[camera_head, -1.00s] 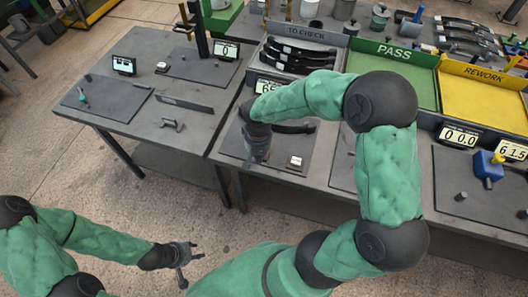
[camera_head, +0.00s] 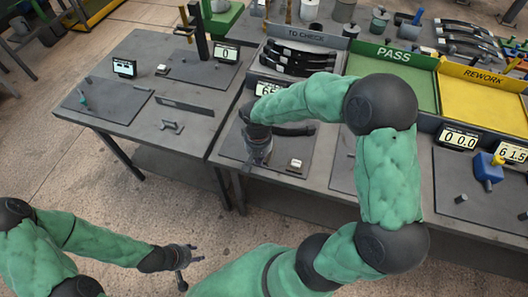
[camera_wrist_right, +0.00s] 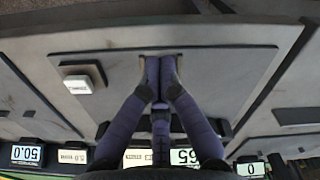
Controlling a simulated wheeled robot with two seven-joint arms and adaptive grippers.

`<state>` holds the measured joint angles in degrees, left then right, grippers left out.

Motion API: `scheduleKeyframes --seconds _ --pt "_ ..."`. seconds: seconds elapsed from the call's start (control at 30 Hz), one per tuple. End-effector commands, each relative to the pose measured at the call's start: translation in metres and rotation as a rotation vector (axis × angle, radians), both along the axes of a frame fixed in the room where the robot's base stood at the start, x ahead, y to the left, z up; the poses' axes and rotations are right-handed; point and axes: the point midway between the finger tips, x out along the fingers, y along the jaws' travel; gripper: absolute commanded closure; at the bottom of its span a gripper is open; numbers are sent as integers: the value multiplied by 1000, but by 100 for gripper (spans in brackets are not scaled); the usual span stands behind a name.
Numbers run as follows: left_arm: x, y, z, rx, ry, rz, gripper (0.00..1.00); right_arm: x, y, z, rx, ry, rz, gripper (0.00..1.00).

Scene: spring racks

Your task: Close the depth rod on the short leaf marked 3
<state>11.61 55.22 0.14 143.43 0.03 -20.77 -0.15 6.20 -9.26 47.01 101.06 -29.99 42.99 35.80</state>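My right gripper (camera_head: 258,150) is over the plate of the middle station, in front of a dark curved leaf (camera_head: 292,130). Its fingers (camera_wrist_right: 160,65) point at the plate in the right wrist view, two fingertips close together near a dark slot-like strip. Whether they hold anything is unclear. The leaf's dark ends (camera_wrist_right: 224,127) show on both sides behind the fingers, its middle hidden. I cannot read a 3 on any leaf or make out the depth rod. My left gripper (camera_head: 186,268) is open and empty, its fingers spread, in front of the tables.
A small white-topped block (camera_head: 295,163) stands right of my right gripper. The TO CHECK rack (camera_head: 303,33) holds several dark leaves. A green PASS tray (camera_head: 398,52) and a yellow REWORK tray (camera_head: 480,76) lie right. The left table (camera_head: 140,60) carries small tools.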

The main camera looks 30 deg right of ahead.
Motion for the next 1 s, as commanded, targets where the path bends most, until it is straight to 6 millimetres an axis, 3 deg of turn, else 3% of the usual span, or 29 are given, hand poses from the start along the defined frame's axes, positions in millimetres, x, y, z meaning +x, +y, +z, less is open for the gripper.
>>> scheduleKeyframes --seconds 0.37,1.0 --pt "0 0 -1 0 0 0 60 0 0 -1 0 0 0 100" --pt "0 0 -17 0 0 0 60 0 0 -21 0 0 0 100"
